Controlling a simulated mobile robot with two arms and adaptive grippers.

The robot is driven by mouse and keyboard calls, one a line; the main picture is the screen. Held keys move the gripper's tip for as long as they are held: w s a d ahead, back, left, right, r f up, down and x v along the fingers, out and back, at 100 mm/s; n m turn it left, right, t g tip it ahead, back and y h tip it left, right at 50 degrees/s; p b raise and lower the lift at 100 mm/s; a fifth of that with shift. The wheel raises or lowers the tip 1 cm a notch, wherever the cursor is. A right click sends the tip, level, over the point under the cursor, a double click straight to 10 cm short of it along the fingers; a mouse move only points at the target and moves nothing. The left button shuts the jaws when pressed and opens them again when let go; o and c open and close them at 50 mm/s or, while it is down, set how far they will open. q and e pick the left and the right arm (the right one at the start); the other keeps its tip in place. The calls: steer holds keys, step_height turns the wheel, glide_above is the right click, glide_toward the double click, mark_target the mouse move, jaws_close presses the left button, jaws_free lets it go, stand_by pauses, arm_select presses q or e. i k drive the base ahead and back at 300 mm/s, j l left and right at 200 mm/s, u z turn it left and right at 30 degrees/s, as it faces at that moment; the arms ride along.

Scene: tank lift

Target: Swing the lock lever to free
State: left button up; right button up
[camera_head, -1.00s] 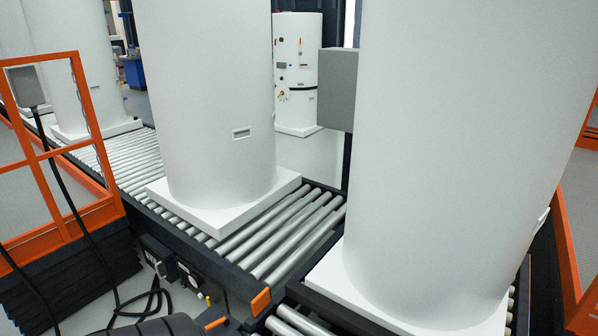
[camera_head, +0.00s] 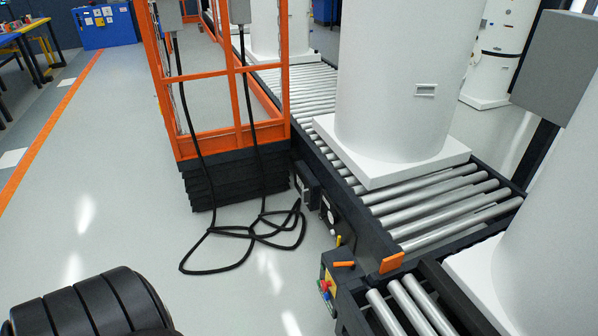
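Two small orange parts show at the near end of the roller conveyor (camera_head: 352,225). One is a thin orange bar (camera_head: 343,264) that sticks out to the left above a small yellow panel with coloured knobs (camera_head: 328,282). The other is a wider orange piece (camera_head: 391,263) on the conveyor's end corner. I cannot tell for sure which one is the lock lever. A white tank (camera_head: 395,90) stands upright on a white base on the rollers behind them. Neither of my grippers is in view.
An orange-framed lift platform (camera_head: 205,75) on black bellows (camera_head: 235,180) stands left of the conveyor. Black cables (camera_head: 240,232) lie looped on the floor before it. Another white tank (camera_head: 560,220) stands at the right.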

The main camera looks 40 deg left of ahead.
mark_target(353, 263)
steer(key=u, duration=0.95)
steer(key=i+j+z, duration=0.55)
steer(key=j+z, duration=0.25)
